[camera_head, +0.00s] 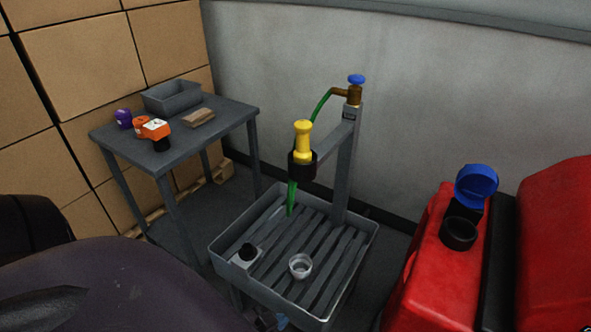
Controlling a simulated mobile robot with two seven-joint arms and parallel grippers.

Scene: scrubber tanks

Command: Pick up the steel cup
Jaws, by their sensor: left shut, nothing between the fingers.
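The steel cup (300,266) is a small, open, pale grey cup. It stands upright on the slatted floor of the grey sink tray (362,250), near the front. My left arm fills the lower left of the head view as a large dark shape. What shows of my left gripper (268,321) is a small part at the bottom edge, below the front of the tray. It is shut and empty, apart from the cup. Most of it is hidden or out of frame. My right gripper is not in view.
A yellow nozzle (303,142) in a black holder hangs over the tray on a post. A red machine (435,270) with an open blue lid (477,186) stands right. A grey table (228,112) stands behind left.

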